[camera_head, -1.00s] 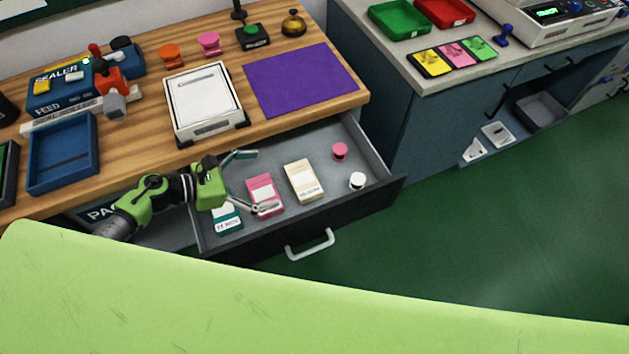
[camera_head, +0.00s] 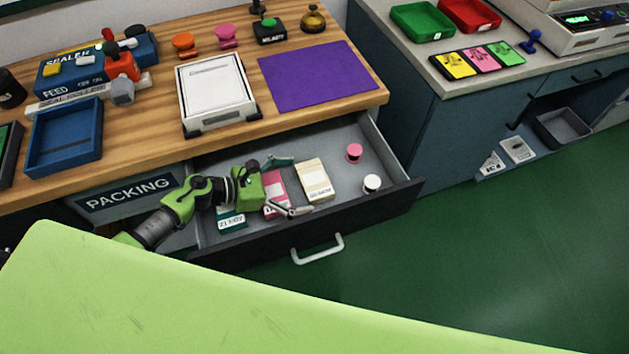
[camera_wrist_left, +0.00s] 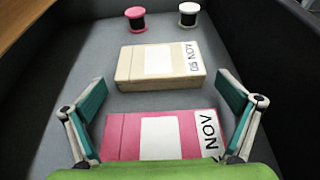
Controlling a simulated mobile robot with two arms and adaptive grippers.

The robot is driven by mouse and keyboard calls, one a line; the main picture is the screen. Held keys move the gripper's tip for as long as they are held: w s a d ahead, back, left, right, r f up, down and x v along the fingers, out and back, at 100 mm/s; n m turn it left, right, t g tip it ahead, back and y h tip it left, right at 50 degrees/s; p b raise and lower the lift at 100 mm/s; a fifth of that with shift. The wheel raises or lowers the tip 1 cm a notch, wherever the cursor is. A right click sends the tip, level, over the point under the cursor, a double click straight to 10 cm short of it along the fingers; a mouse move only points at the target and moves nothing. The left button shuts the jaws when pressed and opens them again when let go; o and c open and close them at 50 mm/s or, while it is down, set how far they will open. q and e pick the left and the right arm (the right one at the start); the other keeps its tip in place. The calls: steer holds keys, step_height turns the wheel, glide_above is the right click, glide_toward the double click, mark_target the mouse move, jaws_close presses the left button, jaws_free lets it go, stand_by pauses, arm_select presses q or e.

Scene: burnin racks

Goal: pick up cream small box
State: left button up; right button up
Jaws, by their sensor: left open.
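The cream small box (camera_head: 314,180) lies flat in the open drawer, right of my left gripper. In the left wrist view the cream box (camera_wrist_left: 160,66) lies ahead of the fingertips, its label reading "05 NOV". My left gripper (camera_head: 284,186) is open and empty, reaching into the drawer over the pink box (camera_head: 274,192). In the left wrist view my left gripper (camera_wrist_left: 160,95) has its fingers spread either side of the pink box (camera_wrist_left: 150,136), apart from the cream box. My right gripper is not in view.
A teal box (camera_head: 231,220) lies left of the pink one, partly under my gripper. A pink spool (camera_head: 354,153) and a white spool (camera_head: 372,184) stand right of the cream box. The drawer's front wall (camera_head: 345,214) and handle (camera_head: 318,249) face the green floor.

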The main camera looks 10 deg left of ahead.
arm_select(q)
steer(key=shift+w+d+f, duration=0.25)
steer(key=shift+w+d, duration=0.05)
steer(key=shift+d, duration=0.1)
steer(key=c, duration=1.2)
steer(key=shift+r, duration=0.15)
